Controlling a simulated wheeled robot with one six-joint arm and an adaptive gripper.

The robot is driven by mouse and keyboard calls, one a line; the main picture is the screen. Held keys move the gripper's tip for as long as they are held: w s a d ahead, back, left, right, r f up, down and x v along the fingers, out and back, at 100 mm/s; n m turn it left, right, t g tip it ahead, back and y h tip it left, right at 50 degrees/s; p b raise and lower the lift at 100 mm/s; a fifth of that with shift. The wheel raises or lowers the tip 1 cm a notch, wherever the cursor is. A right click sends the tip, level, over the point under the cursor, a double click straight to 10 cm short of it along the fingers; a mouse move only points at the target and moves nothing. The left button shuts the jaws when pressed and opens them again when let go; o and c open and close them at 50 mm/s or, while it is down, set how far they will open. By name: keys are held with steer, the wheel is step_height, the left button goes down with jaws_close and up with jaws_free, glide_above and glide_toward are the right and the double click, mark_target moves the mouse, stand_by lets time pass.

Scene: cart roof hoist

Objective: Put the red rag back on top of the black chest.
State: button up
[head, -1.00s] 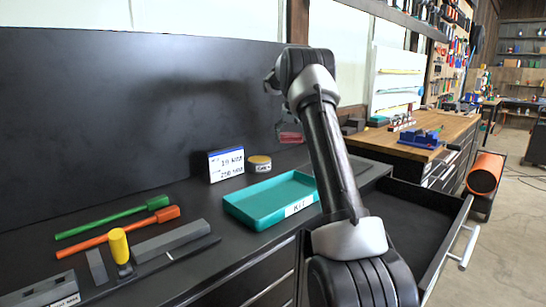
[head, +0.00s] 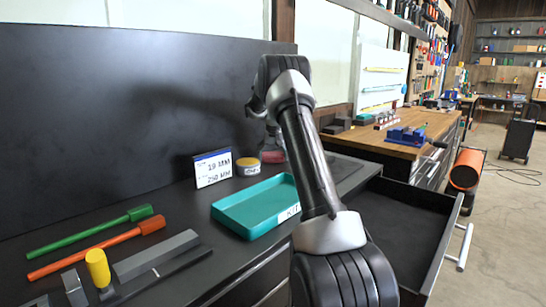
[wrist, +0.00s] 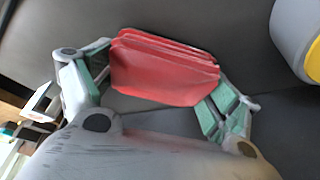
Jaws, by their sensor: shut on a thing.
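The folded red rag (wrist: 165,70) is held between the two green-padded fingers of my gripper (wrist: 160,86) in the wrist view. In the head view the rag (head: 272,157) shows as a small red patch low behind my arm, close to the yellow tin. My gripper is mostly hidden there by my arm. The black chest (head: 190,215) has a dark flat top, and the rag is over its back part, near the upright back panel. I cannot tell whether the rag touches the top.
The yellow-lidded tin (head: 247,166) and a white sign (head: 212,169) stand left of the rag. A teal tray (head: 240,229) lies in front. Green (head: 90,243) and orange (head: 95,252) tools lie at left. An open drawer (head: 425,237) juts out at right.

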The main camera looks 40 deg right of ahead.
steer(key=shift+f, duration=0.15)
steer(key=shift+f, duration=0.1)
steer(key=o, duration=0.9)
steer(key=shift+c, duration=0.2)
